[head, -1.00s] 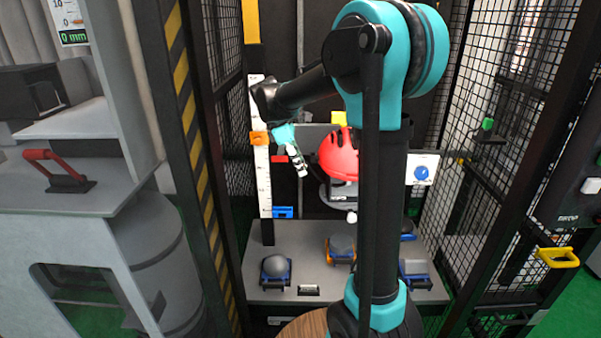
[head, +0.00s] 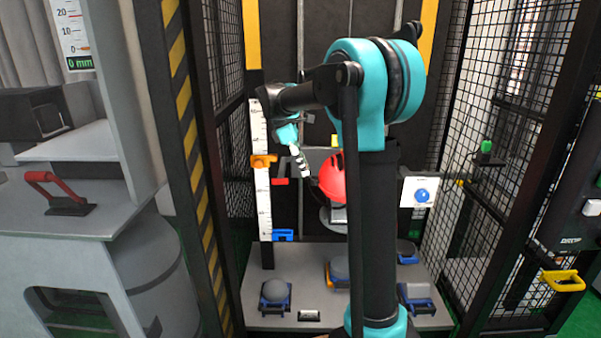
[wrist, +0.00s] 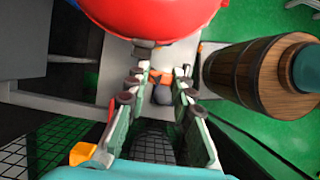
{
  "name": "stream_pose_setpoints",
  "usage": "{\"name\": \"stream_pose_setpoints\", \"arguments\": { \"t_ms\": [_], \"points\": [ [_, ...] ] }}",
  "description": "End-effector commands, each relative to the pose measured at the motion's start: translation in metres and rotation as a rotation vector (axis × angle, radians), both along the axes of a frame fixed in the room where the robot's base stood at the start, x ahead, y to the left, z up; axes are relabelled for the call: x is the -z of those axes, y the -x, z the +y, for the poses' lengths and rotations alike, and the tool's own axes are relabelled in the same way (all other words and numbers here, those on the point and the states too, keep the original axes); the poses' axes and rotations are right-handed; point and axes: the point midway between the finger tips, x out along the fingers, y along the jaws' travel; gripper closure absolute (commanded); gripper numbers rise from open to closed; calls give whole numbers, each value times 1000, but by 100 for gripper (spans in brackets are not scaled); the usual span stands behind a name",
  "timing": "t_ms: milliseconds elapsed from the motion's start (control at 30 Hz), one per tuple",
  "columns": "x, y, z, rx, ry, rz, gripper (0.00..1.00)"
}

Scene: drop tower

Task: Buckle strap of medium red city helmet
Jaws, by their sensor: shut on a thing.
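The red helmet (head: 332,178) sits on a grey headform (head: 337,218) in the drop tower, its right part hidden behind my arm. In the wrist view the helmet's smooth red shell (wrist: 150,15) fills the top middle. My gripper (head: 307,178) is at the helmet's left side, close to its lower edge. In the wrist view my gripper (wrist: 157,90) shows both green-grey fingers, with their tips just below the shell. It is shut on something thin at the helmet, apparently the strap. The strap and its buckle are too small or hidden to make out clearly.
A white scale (head: 263,205) with orange and blue markers stands left of the helmet. Several anvils, one a grey dome (head: 275,291), stand on the grey base plate (head: 312,258). Mesh panels (head: 487,130) close in both sides. A wooden barrel-like stand (wrist: 245,75) shows in the wrist view.

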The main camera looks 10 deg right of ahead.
Motion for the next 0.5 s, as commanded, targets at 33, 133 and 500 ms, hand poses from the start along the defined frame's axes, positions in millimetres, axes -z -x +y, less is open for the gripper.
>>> {"name": "stream_pose_setpoints", "arguments": {
  "t_ms": [33,133,500],
  "points": [
    [-2,-2,-4,1,0,0,89],
    [-7,-6,-9,2,0,-1,89],
    [-24,-19,-30,2,0,-1,89]
  ]
}}
